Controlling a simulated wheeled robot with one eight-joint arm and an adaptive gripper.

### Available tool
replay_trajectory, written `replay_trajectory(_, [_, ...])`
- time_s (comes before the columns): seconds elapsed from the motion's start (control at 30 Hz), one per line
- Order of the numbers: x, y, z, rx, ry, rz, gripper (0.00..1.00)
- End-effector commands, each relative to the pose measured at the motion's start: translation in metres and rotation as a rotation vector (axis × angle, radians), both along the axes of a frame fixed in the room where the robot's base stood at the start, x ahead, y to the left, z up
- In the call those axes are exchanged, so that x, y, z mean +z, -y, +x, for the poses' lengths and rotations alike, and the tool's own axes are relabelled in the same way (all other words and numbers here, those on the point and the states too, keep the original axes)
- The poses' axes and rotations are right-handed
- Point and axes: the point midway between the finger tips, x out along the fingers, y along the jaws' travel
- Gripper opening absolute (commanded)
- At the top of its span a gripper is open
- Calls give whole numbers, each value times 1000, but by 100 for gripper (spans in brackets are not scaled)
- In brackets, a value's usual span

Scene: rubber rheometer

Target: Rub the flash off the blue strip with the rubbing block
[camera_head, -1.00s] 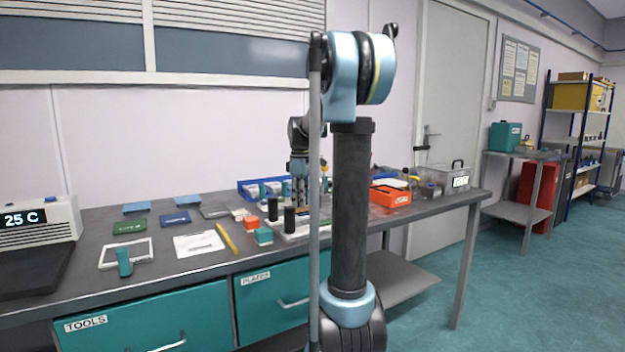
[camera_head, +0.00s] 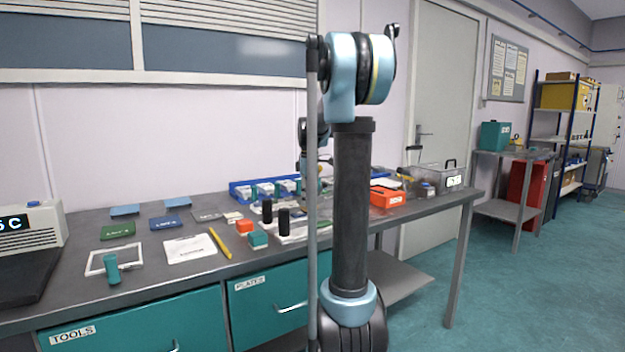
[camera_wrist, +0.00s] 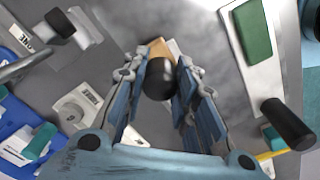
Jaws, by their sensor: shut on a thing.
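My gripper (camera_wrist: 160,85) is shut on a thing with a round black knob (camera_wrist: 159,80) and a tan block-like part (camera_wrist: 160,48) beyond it. This looks like the rubbing block. It appears held above the grey bench, clear of the white plate at the right of the wrist view. In the head view my gripper is hidden behind my own column. I cannot make out the blue strip for sure. A green strip (camera_wrist: 252,32) lies on a white plate (camera_wrist: 266,88) in the wrist view.
Black upright cylinders (camera_head: 284,222) stand near an orange block (camera_head: 244,226) and a teal block (camera_head: 258,239). A blue tray (camera_head: 240,191) lies behind, and an orange bin (camera_head: 387,197) at the right. A yellow pencil-like stick (camera_head: 220,243) and a white sheet (camera_head: 190,249) lie left.

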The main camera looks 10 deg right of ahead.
Motion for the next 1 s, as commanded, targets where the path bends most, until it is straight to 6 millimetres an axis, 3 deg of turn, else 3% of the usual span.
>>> replay_trajectory(0.7, [67, -4, 0, 8, 0, 0, 0])
replay_trajectory(1.0, [79, -7, 1, 12, 0, 0, 0])
